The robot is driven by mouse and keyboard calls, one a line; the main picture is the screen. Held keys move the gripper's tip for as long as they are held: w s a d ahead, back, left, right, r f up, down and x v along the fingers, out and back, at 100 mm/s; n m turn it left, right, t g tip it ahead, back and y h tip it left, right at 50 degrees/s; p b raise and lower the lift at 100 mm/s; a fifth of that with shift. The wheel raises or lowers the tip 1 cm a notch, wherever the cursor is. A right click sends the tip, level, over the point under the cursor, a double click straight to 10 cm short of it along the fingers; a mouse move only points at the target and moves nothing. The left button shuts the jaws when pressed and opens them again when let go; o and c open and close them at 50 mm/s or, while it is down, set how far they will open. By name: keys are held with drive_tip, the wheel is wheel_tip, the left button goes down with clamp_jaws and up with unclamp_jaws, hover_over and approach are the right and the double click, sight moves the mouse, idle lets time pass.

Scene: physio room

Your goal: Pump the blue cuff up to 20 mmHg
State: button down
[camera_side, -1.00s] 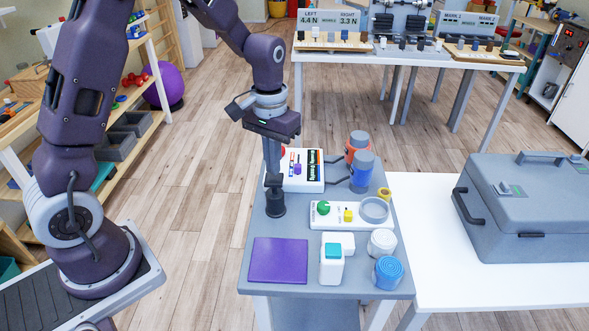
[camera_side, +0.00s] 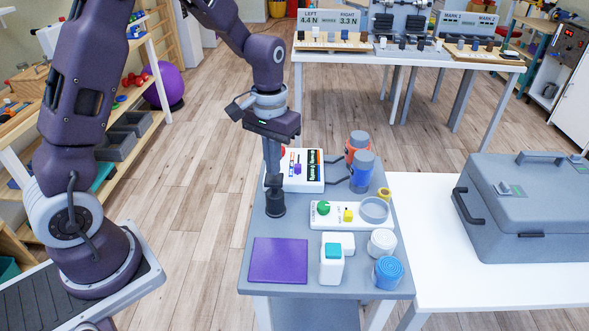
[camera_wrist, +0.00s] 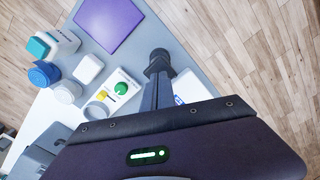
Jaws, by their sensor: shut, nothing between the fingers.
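The blue cuff (camera_side: 361,176) is wrapped around a grey upright cylinder behind the panel, right of the white box (camera_side: 309,184). The box has a coloured scale on top; its reading is too small to make out. A dark hose runs towards the cuff. A black bulb-like piece (camera_side: 275,204) stands on the grey table; it also shows in the wrist view (camera_wrist: 158,62). My gripper (camera_side: 273,181) points down, shut and empty, directly over this piece; whether they touch I cannot tell. My gripper also shows in the wrist view (camera_wrist: 157,82).
An orange-red cuff (camera_side: 357,147) stands behind the blue one. A white panel (camera_side: 330,222) with a green knob (camera_side: 323,208), yellow switch (camera_side: 348,215) and grey ring (camera_side: 374,209) lies in front. A purple pad (camera_side: 279,260), white bottle (camera_side: 332,267) and blue roll (camera_side: 388,272) are nearer.

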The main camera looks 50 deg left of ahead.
idle(1.8)
drive_tip(key=shift+f, duration=0.1)
idle(0.3)
drive_tip(key=shift+f, duration=1.85)
drive_tip(key=shift+r, duration=1.9)
drive_tip(key=shift+r, duration=0.1)
wheel_tip(320, 180, up, 5)
drive_tip(key=shift+r, duration=0.45)
